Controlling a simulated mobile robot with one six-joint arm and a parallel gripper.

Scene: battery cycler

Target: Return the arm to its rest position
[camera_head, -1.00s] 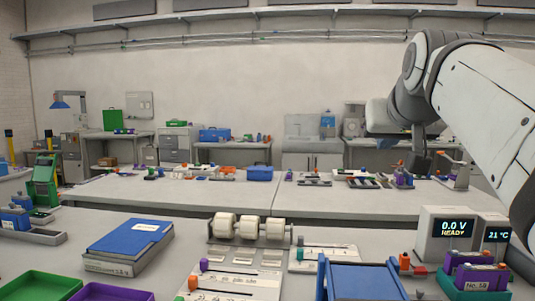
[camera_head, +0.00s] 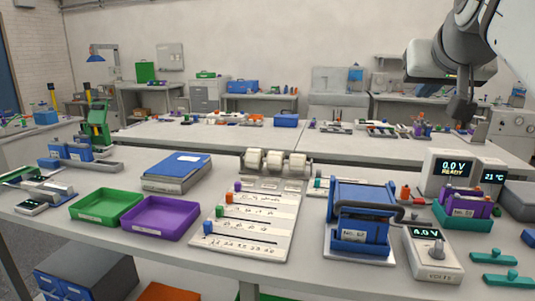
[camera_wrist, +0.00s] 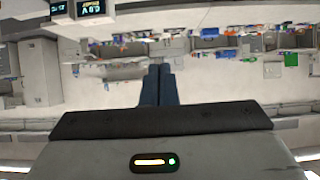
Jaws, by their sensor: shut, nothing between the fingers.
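My gripper (camera_head: 458,112) hangs from my white and grey arm at the upper right of the head view, above the benches. In the wrist view its two dark fingers (camera_wrist: 157,85) lie together with nothing between them. The wrist view is upside down, with the benches along its top. My gripper is clear of the bench and touches nothing that I can see.
The near bench holds a cycler reading 0.0 V (camera_head: 452,172), a blue rack (camera_head: 362,240), a meter (camera_head: 433,256), a slotted board (camera_head: 250,225), a green tray (camera_head: 106,207) and a purple tray (camera_head: 160,218). The air around the arm looks free.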

